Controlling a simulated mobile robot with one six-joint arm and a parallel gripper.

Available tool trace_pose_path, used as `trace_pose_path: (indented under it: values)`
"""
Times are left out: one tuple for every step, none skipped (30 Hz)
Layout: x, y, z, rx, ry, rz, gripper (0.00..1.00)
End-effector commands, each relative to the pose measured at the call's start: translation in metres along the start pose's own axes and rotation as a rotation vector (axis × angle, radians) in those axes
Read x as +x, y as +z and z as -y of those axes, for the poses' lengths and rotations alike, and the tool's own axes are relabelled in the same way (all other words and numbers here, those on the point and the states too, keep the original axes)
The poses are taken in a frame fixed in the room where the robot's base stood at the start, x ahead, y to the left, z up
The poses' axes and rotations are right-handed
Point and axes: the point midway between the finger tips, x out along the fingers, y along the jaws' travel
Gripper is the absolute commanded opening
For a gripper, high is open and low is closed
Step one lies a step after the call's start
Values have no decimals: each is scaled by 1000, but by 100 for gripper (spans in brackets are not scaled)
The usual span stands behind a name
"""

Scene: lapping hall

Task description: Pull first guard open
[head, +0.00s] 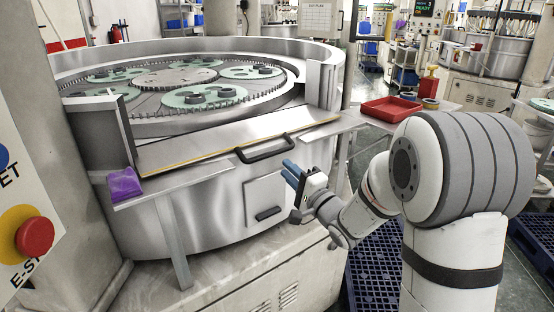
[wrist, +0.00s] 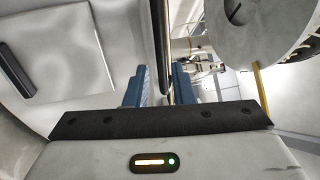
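The first guard (head: 220,147) is a flat metal panel with a yellow edge, lying across the front of the round lapping machine between two upright posts. Its black bar handle (head: 265,149) is on the front edge. My gripper (head: 288,168) has blue fingers and is just below and right of the handle, apart from it in the head view. In the wrist view my gripper (wrist: 159,85) is open, with a gap between the fingers. The dark handle bar (wrist: 160,40) runs down the picture in line with that gap. I cannot tell whether it lies between the fingertips or beyond them.
A small cabinet door (head: 265,197) with its own black handle is below the guard; the door also shows in the wrist view (wrist: 75,55). A purple cloth (head: 124,185) lies at the ledge's left end. A red tray (head: 391,109) stands right of the machine.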

Motion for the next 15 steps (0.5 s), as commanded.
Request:
trace_pose_path:
  values:
    - [6, 0, 1, 1, -1, 2, 22]
    - [10, 0, 1, 0, -2, 1, 22]
    - [16, 0, 1, -1, -1, -1, 22]
    - [21, 0, 1, -1, -1, -1, 22]
    - [27, 0, 1, -1, -1, 0, 22]
    - [33, 0, 1, -1, 0, -1, 22]
    - [38, -1, 1, -2, 0, -2, 22]
    - [43, -1, 1, -2, 0, -2, 22]
    - [49, -1, 1, -2, -1, -2, 22]
    - [53, -1, 1, -2, 0, -3, 22]
    - [57, -1, 1, -2, 1, -3, 22]
    - [61, -2, 1, -3, 0, -4, 22]
    - [64, -2, 1, -3, 0, -4, 22]
    - [66, -2, 1, -3, 0, -4, 22]
    - [68, -2, 1, -3, 0, -5, 22]
